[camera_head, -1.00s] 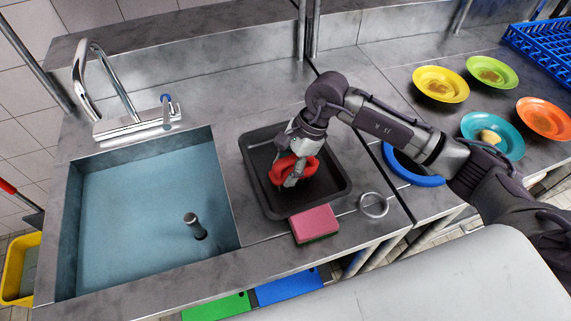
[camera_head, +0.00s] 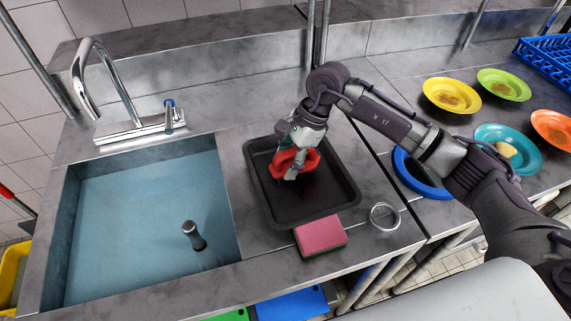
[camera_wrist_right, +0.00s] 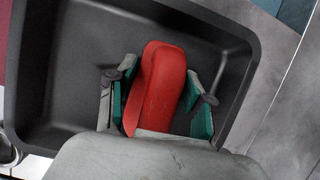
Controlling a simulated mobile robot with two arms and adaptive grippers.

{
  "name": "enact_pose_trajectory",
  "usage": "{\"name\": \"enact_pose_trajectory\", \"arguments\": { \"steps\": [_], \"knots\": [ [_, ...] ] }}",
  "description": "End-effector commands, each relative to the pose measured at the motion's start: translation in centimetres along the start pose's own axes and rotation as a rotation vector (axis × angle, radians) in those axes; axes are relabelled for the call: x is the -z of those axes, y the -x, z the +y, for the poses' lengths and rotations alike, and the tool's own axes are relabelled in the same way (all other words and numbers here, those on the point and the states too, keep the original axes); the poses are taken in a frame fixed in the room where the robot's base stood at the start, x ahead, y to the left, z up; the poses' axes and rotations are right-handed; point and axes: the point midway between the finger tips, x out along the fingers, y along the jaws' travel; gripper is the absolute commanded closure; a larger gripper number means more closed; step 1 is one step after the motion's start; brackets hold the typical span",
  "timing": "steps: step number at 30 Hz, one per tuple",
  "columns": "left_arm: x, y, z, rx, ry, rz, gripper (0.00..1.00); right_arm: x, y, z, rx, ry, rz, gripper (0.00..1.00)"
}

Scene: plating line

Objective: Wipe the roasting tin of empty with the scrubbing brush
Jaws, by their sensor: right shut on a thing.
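The dark roasting tin (camera_head: 335,200) lies on the steel counter to the right of the sink. My right gripper (camera_head: 294,167) is down inside the tin, in its left part, shut on the red scrubbing brush (camera_head: 309,160). In the right wrist view the red brush (camera_wrist_right: 162,90) sits between the two green-padded fingers of the gripper (camera_wrist_right: 157,105), over the tin's dark floor (camera_wrist_right: 80,70). The brush's underside is hidden, so I cannot tell whether it touches the tin. My left gripper does not show.
The filled sink (camera_head: 140,210) is at left. A blue ring-shaped thing (camera_head: 412,178) and several plates with food leftovers, including a yellow one (camera_head: 452,95), stand at right.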

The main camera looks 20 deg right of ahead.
Motion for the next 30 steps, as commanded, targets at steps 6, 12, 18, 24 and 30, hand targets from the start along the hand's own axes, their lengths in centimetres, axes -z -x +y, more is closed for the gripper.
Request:
{"name": "enact_pose_trajectory", "arguments": {
  "steps": [6,12,18,24,30],
  "knots": [
    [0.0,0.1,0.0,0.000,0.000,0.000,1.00,0.2,-0.2,2.2,-0.012,-0.003,0.008,0.76],
    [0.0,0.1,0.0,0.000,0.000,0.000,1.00,0.1,-0.2,3.9,-0.011,-0.003,0.008,0.76],
    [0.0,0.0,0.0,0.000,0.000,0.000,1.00,-0.1,-0.1,4.7,-0.011,-0.002,0.005,0.76],
    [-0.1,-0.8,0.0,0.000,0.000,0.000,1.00,-0.1,0.0,4.4,-0.007,-0.002,0.004,0.76],
    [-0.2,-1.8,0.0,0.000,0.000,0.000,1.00,-0.1,-0.1,2.7,-0.004,-0.003,0.002,0.76]
  ]
}}
